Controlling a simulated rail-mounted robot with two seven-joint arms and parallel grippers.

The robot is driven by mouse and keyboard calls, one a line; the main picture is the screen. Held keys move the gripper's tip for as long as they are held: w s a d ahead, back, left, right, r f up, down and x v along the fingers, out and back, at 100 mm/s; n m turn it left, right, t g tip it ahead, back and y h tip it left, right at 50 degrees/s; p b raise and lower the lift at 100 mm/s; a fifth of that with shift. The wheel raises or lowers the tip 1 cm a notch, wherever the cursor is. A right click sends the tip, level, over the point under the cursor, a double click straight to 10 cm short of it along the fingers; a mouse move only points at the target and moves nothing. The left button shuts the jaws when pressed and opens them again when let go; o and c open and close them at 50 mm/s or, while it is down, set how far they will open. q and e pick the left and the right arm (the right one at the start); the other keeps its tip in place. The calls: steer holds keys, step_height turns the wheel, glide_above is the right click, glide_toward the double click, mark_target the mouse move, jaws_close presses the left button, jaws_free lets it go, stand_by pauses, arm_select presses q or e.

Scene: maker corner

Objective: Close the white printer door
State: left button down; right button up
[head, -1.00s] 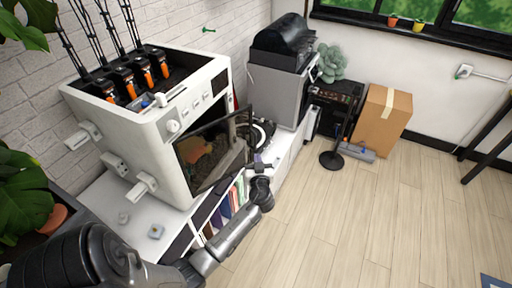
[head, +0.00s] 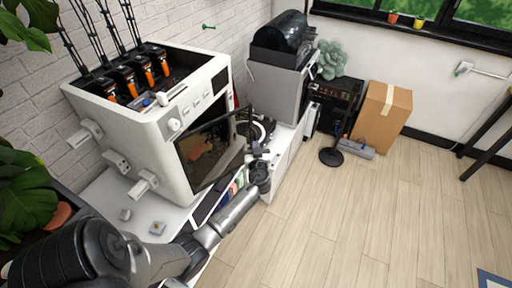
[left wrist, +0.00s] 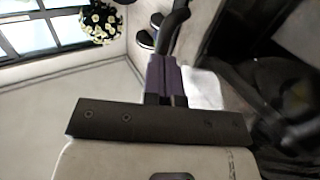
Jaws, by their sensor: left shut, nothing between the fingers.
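The white printer (head: 160,135) stands on the white cabinet at the left. Its door (head: 215,150), a dark frame with a clear pane, stands partly open, and the chamber shows through it. My left gripper (head: 255,151) is at the door's free edge, low on its outer side. I cannot tell if it touches the door. In the left wrist view its purple fingers (left wrist: 166,80) are together with nothing between them. A dark curved bar (left wrist: 173,27) lies just beyond the fingertips. My right gripper is out of view.
Orange-tipped parts (head: 147,66) sit in the printer's top. A grey box-shaped machine (head: 277,90) stands behind, on the cabinet. A cardboard box (head: 383,115) and a black stand (head: 333,155) are on the floor. The wooden floor (head: 340,220) at the right is clear.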

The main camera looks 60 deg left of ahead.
arm_select(q)
steer(key=s+a+n+g+y+b, duration=0.1)
steer(key=s+a+n+g+b, duration=0.1)
steer(key=a+n+g+b, duration=0.3)
steer(key=a+g+b, duration=0.3)
steer(key=a+b, duration=0.4)
steer(key=b, duration=0.4)
steer(key=shift+y, duration=0.3)
steer(key=shift+f, duration=0.15)
steer(key=d+b, duration=0.1)
steer(key=d, duration=1.3)
steer(key=shift+r, duration=0.2)
steer(key=shift+d, duration=0.15)
